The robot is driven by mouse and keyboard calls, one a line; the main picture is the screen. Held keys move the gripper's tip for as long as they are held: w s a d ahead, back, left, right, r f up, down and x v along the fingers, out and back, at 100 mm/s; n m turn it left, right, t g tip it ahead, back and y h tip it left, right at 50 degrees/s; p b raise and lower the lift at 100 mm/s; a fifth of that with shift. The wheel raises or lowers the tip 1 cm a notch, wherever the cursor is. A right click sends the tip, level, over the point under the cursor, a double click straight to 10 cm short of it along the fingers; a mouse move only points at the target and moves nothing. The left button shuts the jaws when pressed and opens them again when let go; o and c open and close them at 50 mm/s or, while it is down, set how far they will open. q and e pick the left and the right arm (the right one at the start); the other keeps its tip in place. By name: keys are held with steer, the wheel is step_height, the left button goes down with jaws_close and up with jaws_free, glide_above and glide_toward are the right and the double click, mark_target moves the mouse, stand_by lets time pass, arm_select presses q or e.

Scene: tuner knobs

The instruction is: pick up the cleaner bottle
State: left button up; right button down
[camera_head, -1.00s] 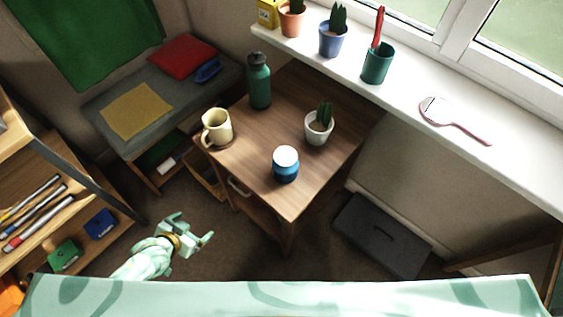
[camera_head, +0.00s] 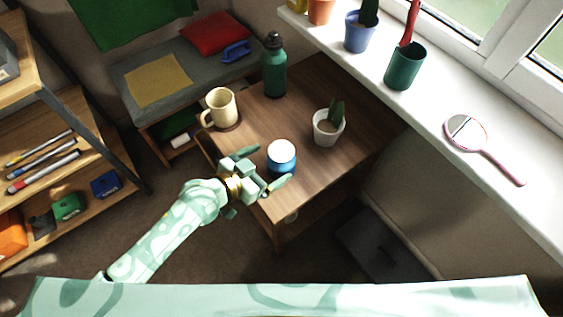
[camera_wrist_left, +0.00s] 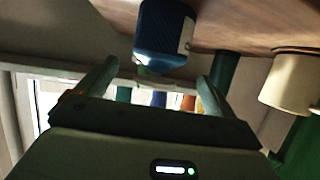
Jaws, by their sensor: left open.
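A short blue bottle with a white top (camera_head: 281,158), the likeliest cleaner bottle, stands upright on the wooden table (camera_head: 245,150). Its label cannot be read. A taller green bottle with a dark cap (camera_head: 273,68) stands farther back. My left gripper (camera_head: 265,170) is open and empty beside the blue bottle's near left side. In the left wrist view, which looks upside down, the blue bottle (camera_wrist_left: 165,32) shows beyond the two spread fingers (camera_wrist_left: 165,66), apart from them. My right gripper is not in view.
A cream mug (camera_head: 221,106) stands left of the blue bottle, and a potted cactus in a white pot (camera_head: 327,130) stands to its right. The windowsill (camera_head: 435,103) holds pots, a teal cup (camera_head: 404,68) and a pink hand mirror (camera_head: 484,147). Shelves (camera_head: 100,138) stand at left.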

mark_target(274, 163)
arm_select(q)
steer(key=shift+w+d+f, duration=0.2)
steer(key=shift+w+d, duration=0.05)
steer(key=b+x, duration=0.1)
steer(key=x, duration=0.1)
steer(key=f+b+x, duration=0.1)
steer(key=x, duration=0.1)
steer(key=shift+d, duration=0.15)
steer(key=shift+w+d+f, duration=0.15)
steer(key=shift+w+d, duration=0.05)
steer(key=c, duration=1.3)
